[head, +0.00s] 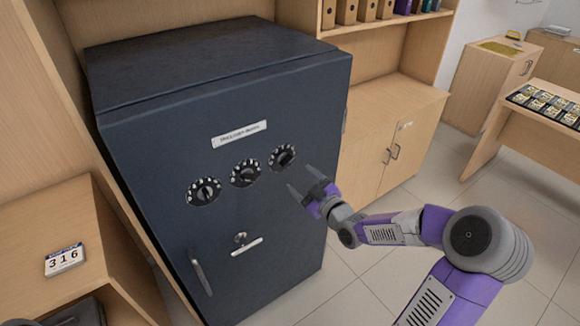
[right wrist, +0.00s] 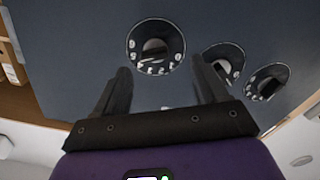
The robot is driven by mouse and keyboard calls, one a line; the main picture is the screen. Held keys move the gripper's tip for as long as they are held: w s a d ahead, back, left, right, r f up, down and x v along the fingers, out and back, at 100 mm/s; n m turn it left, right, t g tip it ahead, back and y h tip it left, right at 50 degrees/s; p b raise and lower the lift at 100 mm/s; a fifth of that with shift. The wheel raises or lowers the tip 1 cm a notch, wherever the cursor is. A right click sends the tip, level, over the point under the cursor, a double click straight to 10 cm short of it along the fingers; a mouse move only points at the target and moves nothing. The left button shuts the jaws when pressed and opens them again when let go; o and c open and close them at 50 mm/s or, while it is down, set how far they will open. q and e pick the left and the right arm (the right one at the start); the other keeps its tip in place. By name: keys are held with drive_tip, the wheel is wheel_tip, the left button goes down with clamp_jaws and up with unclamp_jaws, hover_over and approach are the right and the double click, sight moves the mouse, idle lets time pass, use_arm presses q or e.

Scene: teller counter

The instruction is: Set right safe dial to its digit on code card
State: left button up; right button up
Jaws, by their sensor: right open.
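The right dial (head: 282,157) is the rightmost of three black dials with white numbers on the dark blue safe (head: 150,155). The nearest dial in the right wrist view (right wrist: 155,47), which looks upside down, appears to be the same one. The left dial (head: 203,191) and middle dial (head: 245,173) sit in a slanting row with it. The code card (head: 65,259) reads 316. My right gripper (head: 300,179) is open and empty, a little below and right of the right dial. Its fingertips (right wrist: 160,64) point toward that dial, apart from it. The dial's set digit is too small to read.
A lever handle (head: 247,245) and a vertical pull (head: 201,272) are on the safe door below the dials. The card lies on a wooden surface (head: 90,225) at the left. A wooden cabinet (head: 385,150) stands right of the safe. Tiled floor (head: 435,180) is open at the right.

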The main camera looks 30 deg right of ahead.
sight(289, 163)
drive_tip(key=shift+n, duration=0.3)
drive_tip(key=w+b, duration=0.1)
drive_tip(key=w, duration=0.1)
drive_tip(key=w+b, duration=0.1)
drive_tip(key=w, duration=0.2)
drive_tip(key=w+r, duration=0.1)
drive_tip(key=w, duration=0.1)
drive_tip(key=shift+w+b, duration=0.2)
drive_tip(key=shift+b, duration=0.2)
drive_tip(key=shift+c, duration=0.4)
drive_tip(key=c, duration=1)
